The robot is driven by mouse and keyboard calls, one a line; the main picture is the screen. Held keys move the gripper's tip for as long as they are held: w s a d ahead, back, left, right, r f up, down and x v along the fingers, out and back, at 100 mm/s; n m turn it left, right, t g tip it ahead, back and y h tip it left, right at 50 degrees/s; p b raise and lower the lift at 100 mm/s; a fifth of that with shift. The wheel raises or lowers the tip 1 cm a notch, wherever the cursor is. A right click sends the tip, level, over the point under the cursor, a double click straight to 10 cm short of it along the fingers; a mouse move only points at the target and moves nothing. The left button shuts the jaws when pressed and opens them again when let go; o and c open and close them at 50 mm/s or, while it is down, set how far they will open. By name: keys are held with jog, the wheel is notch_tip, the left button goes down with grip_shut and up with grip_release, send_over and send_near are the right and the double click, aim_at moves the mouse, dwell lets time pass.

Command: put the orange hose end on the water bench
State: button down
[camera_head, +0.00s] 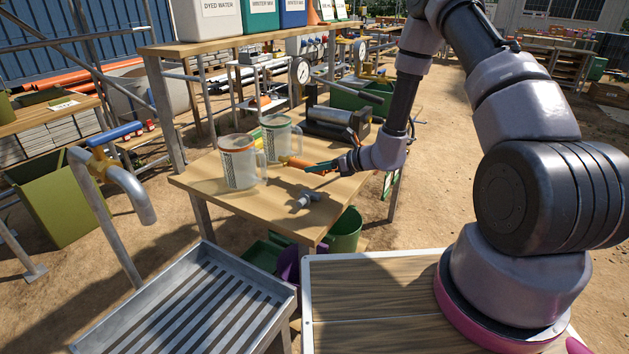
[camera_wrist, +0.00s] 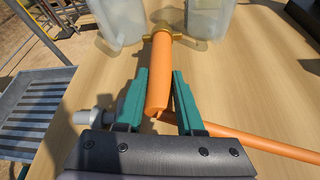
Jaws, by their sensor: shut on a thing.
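The orange hose end (camera_wrist: 159,70) is an orange tube with a brass-coloured fitting at its far tip. My gripper (camera_wrist: 160,76), with green fingers, is shut around it in the wrist view. In the head view, my gripper (camera_head: 318,167) holds the hose end (camera_head: 296,162) low over the wooden water bench (camera_head: 330,190), just right of two clear jugs. The fitting points toward the jugs. I cannot tell whether the hose end touches the bench top.
One jug (camera_head: 240,163) stands in front of a green-rimmed jug (camera_head: 277,138). A grey pipe fitting (camera_head: 305,199) lies near the bench's front. A black cylindrical device (camera_head: 335,122) stands at the back right. A slatted metal tray (camera_head: 190,305) and a blue-handled tap (camera_head: 120,135) are front left.

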aim_at(317, 187)
jog(key=shift+f, duration=2.2)
